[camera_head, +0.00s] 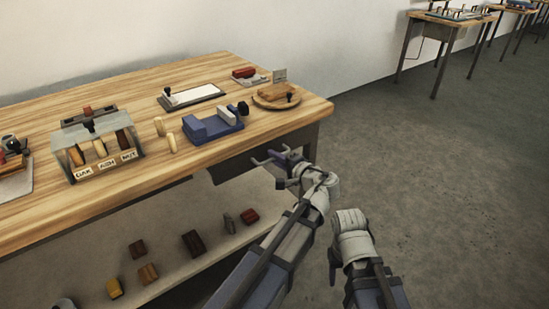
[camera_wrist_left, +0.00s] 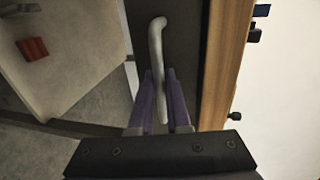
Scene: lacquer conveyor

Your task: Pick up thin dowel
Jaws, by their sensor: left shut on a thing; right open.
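My left gripper (camera_head: 270,157) is at the front edge of the workbench, below its top. In the left wrist view its purple fingers (camera_wrist_left: 165,100) are shut on a grey bar handle (camera_wrist_left: 157,60) on a dark panel (camera_wrist_left: 185,55) under the bench edge. Two short pale wooden pegs (camera_head: 159,126) (camera_head: 172,143) are on the bench; I cannot tell whether either is the thin dowel. My right gripper (camera_head: 334,262) is low beside the right wrist, away from the bench, open; its fingers are mostly hidden.
The bench top (camera_head: 150,182) holds a blue fixture (camera_head: 200,129), a labelled rack (camera_head: 75,157), a white board (camera_head: 190,96) and a round plate with blocks (camera_head: 261,102). Several blocks lie on the lower shelf (camera_head: 175,220). The floor (camera_head: 450,190) at right is clear.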

